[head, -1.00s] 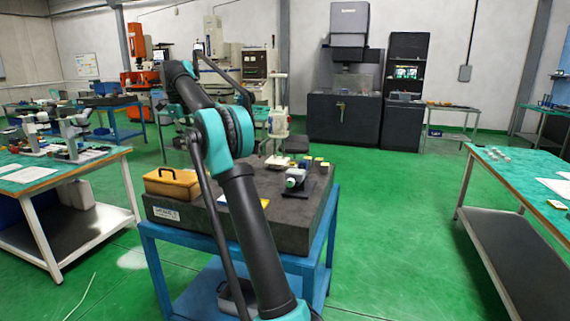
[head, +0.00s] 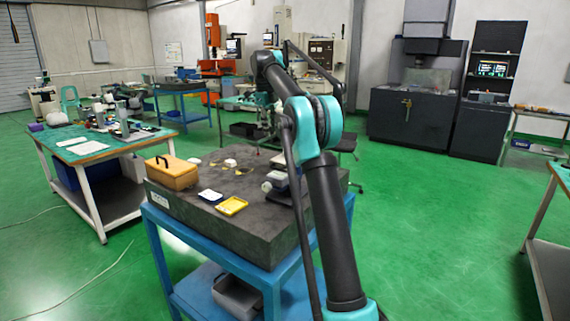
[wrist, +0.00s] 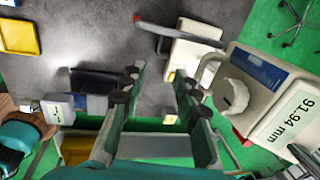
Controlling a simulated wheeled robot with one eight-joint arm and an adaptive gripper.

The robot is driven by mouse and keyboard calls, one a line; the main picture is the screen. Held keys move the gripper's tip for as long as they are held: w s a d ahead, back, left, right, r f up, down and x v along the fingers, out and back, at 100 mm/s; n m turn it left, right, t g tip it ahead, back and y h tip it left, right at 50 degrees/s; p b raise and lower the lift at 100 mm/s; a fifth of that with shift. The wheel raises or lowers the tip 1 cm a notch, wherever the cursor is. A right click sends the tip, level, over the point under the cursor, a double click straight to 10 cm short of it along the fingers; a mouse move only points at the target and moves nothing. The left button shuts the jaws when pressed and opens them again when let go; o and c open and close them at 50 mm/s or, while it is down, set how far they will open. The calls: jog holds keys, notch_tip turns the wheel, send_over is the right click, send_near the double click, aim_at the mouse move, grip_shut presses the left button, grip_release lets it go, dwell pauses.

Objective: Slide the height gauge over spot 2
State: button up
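The height gauge (wrist: 287,100) is a white body with a display reading 91.94 mm, at the right of the wrist view. A white block with a dark red-tipped bar (wrist: 190,50) lies beside it near the fingertips. My gripper (wrist: 156,88) is open, its two fingers spread over dark granite. The gauge is right of the right finger; I cannot tell if they touch. In the head view my arm hides the gauge. Small yellow marks (head: 240,171) lie on the granite plate (head: 225,238); I cannot tell which is spot 2.
A small instrument (head: 277,182) stands near my arm. A workbench (head: 80,150) is at left.

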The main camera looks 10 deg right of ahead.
aim_at(275, 168)
jog(key=f, duration=0.5)
jog(key=w+d+f, duration=0.1)
jog(key=f, duration=0.5)
jog(key=w+d+f, duration=0.1)
jog(key=f, duration=0.4)
jog(key=shift+f, duration=0.4)
jog(key=shift+c, duration=0.5)
grip_shut()
